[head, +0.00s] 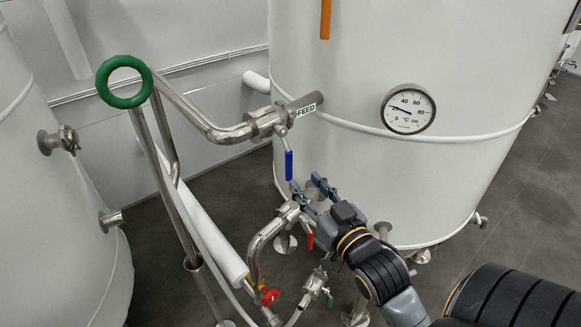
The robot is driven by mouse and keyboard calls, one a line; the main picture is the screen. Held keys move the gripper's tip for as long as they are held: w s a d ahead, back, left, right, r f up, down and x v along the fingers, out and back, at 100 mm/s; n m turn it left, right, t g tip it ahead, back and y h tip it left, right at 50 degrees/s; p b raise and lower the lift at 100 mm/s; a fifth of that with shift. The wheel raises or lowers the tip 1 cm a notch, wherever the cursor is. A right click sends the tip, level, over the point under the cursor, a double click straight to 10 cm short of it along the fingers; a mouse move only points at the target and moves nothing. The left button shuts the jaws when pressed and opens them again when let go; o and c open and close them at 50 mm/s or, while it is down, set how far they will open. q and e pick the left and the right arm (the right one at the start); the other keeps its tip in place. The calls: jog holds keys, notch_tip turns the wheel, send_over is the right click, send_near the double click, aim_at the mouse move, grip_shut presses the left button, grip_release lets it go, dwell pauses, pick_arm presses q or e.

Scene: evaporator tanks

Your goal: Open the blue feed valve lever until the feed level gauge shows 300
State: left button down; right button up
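The blue feed valve lever (289,165) hangs straight down from the valve on the pipe labelled FEED (306,109), in front of the large white tank. My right gripper (306,184) is just below and to the right of the lever, with its two fingers apart and nothing seen between them. One fingertip is close to the lever's lower end; I cannot tell if they touch. No feed level gauge reading of 300 can be made out. My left gripper is not in view.
A round dial marked °C (408,109) sits on the white tank (440,60). An orange strip (326,18) is above. A red lever (310,241) and a red handle (270,296) are below. A green ring handle (124,81) and steel pipes stand left.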

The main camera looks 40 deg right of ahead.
aim_at(290, 165)
jog(key=w, duration=0.3)
jog(key=w+p, duration=0.1)
jog(key=w, duration=0.2)
jog(key=w+d+p, duration=0.1)
jog(key=w, duration=0.2)
jog(key=shift+c, duration=0.4)
grip_shut()
